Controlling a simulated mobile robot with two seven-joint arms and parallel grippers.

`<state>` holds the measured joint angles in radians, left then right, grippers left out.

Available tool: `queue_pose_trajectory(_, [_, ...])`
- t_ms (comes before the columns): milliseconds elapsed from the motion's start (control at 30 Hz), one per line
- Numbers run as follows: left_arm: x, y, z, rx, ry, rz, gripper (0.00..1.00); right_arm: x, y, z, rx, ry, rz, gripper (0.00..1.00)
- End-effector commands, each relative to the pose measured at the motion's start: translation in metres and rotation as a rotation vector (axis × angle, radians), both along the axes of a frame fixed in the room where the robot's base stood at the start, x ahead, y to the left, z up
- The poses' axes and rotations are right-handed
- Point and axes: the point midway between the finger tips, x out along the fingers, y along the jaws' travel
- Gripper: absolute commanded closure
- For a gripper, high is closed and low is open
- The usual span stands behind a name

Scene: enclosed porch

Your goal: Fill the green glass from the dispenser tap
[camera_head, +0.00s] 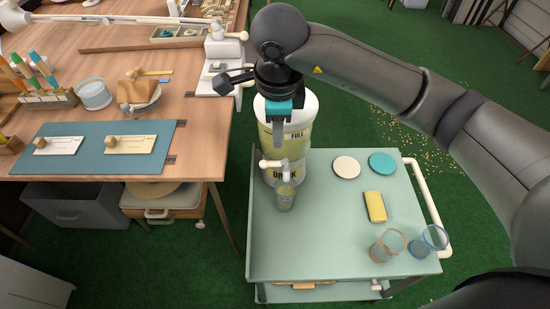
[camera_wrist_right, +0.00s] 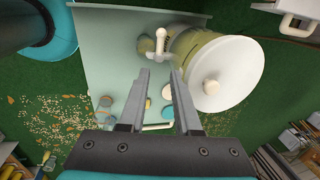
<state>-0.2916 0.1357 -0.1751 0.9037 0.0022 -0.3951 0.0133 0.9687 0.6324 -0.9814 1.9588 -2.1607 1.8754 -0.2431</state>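The drink dispenser (camera_head: 302,128), with a white lid and yellow-green body, stands at the back left of the cart; its lid (camera_wrist_right: 228,75) fills the right side in the wrist view. Its white tap (camera_head: 274,165) faces the cart's front, and it also shows in the wrist view (camera_wrist_right: 161,42). The green glass (camera_head: 286,199) stands upright under the tap; its fill level is unclear. My right gripper (camera_head: 278,143) is above the tap, in front of the dispenser. In the wrist view its fingers (camera_wrist_right: 160,70) are apart with nothing between them. My left gripper is not in view.
The pale green cart (camera_head: 325,235) also bears an orange-rimmed glass (camera_head: 387,246), a blue-rimmed glass (camera_head: 429,241), a yellow block (camera_head: 375,207), a cream coaster (camera_head: 346,167) and a teal coaster (camera_head: 382,164). A wooden workbench (camera_head: 195,150) stands close on the left.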

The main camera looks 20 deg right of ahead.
Motion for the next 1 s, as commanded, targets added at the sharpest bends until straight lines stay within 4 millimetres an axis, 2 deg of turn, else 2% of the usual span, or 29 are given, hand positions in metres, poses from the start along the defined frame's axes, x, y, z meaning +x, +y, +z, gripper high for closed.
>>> queue_pose_trajectory(100, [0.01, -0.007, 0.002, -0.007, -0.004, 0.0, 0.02, 0.003, -0.001, -0.021, 0.0, 0.004, 0.001, 0.68])
queue_pose_trajectory(600, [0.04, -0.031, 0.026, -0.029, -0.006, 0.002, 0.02, 0.016, -0.004, -0.086, 0.001, 0.002, 0.0, 0.68])
queue_pose_trajectory(800, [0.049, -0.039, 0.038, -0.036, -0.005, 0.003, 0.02, 0.02, -0.006, -0.108, 0.0, 0.002, 0.0, 0.68])
queue_pose_trajectory(1000, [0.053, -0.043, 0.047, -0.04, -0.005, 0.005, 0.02, 0.023, -0.006, -0.12, 0.001, 0.001, 0.001, 0.68])
